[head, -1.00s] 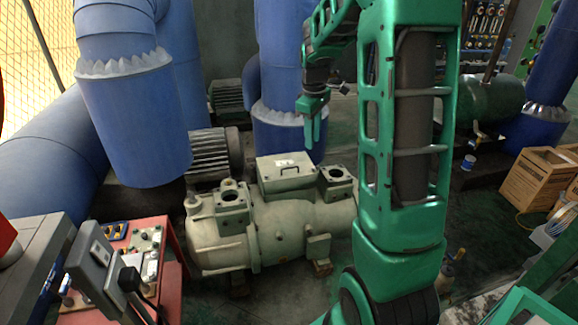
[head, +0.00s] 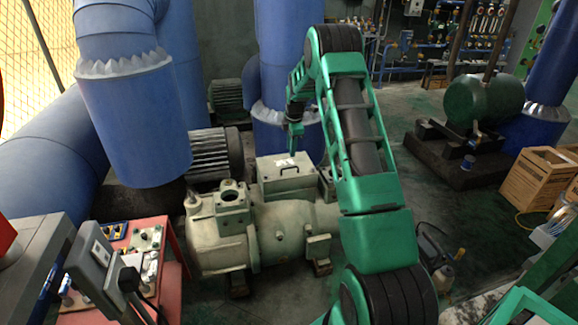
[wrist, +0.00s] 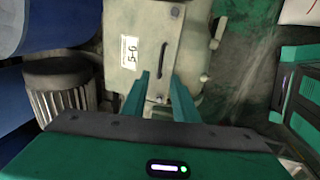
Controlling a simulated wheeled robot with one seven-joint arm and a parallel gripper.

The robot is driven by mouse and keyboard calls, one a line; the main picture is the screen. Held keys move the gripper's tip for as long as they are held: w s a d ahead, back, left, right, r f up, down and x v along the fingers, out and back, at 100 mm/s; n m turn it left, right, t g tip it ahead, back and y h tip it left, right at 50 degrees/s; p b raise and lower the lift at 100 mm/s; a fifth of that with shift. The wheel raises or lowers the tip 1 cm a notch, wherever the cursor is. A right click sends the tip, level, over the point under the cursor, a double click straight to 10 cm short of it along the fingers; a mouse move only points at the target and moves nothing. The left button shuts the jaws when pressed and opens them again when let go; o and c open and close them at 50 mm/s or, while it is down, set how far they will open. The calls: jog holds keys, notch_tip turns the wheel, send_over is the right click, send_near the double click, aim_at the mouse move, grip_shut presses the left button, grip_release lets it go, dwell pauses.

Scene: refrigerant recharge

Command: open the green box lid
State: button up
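The pale green box (head: 285,182) sits on top of the grey-green compressor, with its lid shut. It has a dark handle (head: 289,170) and a white label on it. In the wrist view the lid (wrist: 150,62) is below the gripper, with the label marked "5-0" or similar. In the head view my gripper (head: 293,148) hangs just above the box's back edge. I cannot tell whether the fingertips touch the lid.
The compressor body (head: 280,228) lies under the box. A large blue pipe (head: 285,60) stands close behind it, and a ribbed motor (head: 210,155) is to the left. A red control panel (head: 145,255) is at the front left. Wooden crates (head: 538,178) stand at the right.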

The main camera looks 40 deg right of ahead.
aim_at(290, 168)
jog(key=f, duration=0.3)
jog(key=w+f, duration=0.1)
jog(key=f, duration=0.5)
jog(key=shift+w+d+f, duration=0.25)
jog(key=shift+w+d, duration=0.1)
grip_shut()
jog(key=shift+w+r, duration=0.1)
dwell(0.9)
